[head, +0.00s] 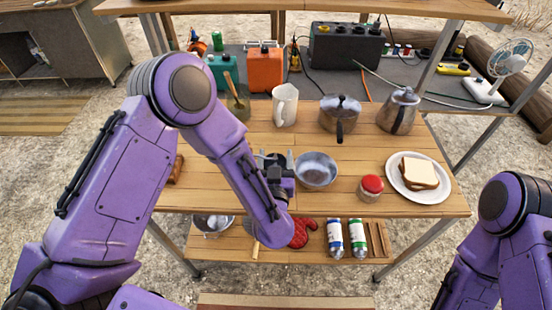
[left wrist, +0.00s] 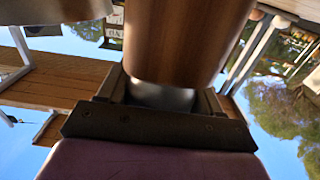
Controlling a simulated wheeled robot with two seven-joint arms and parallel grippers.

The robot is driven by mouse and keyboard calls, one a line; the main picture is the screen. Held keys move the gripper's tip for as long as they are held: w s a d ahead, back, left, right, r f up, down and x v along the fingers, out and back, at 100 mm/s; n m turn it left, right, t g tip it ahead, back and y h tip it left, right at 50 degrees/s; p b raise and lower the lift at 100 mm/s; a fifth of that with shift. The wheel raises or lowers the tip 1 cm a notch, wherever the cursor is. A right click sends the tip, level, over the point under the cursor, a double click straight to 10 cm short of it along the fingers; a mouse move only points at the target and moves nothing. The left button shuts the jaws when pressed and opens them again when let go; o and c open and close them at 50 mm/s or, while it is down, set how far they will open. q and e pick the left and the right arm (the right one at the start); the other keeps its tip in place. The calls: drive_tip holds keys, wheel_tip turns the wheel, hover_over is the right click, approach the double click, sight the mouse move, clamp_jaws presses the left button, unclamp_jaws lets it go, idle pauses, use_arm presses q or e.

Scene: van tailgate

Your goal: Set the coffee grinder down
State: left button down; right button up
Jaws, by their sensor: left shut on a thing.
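The coffee grinder (left wrist: 185,40) fills the upper middle of the left wrist view as a brown wooden cylinder with a shiny metal part by the jaws. My left gripper (left wrist: 160,95) is shut on it. In the head view my left gripper (head: 277,162) is over the front middle of the wooden table (head: 225,195), just left of a metal bowl (head: 316,170). My forearm and the gripper hide most of the grinder there, and I cannot tell whether it touches the tabletop. My right gripper is out of view; only its arm shows at right.
A red-lidded jar (head: 371,187) and a plate (head: 442,192) with a sandwich stand at right. A white mug (head: 285,105), a pot (head: 340,117) and a kettle (head: 398,111) stand behind. Bare tabletop shows left of my forearm and in front of the bowl.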

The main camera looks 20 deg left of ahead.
use_arm(q)
drive_tip(key=shift+w+f, duration=0.1)
drive_tip(key=shift+f, duration=0.1)
drive_tip(key=shift+c, duration=0.9)
unclamp_jaws()
drive_tip(key=b+v, duration=0.3)
drive_tip(key=v, duration=0.9)
drive_tip(key=shift+r, duration=0.2)
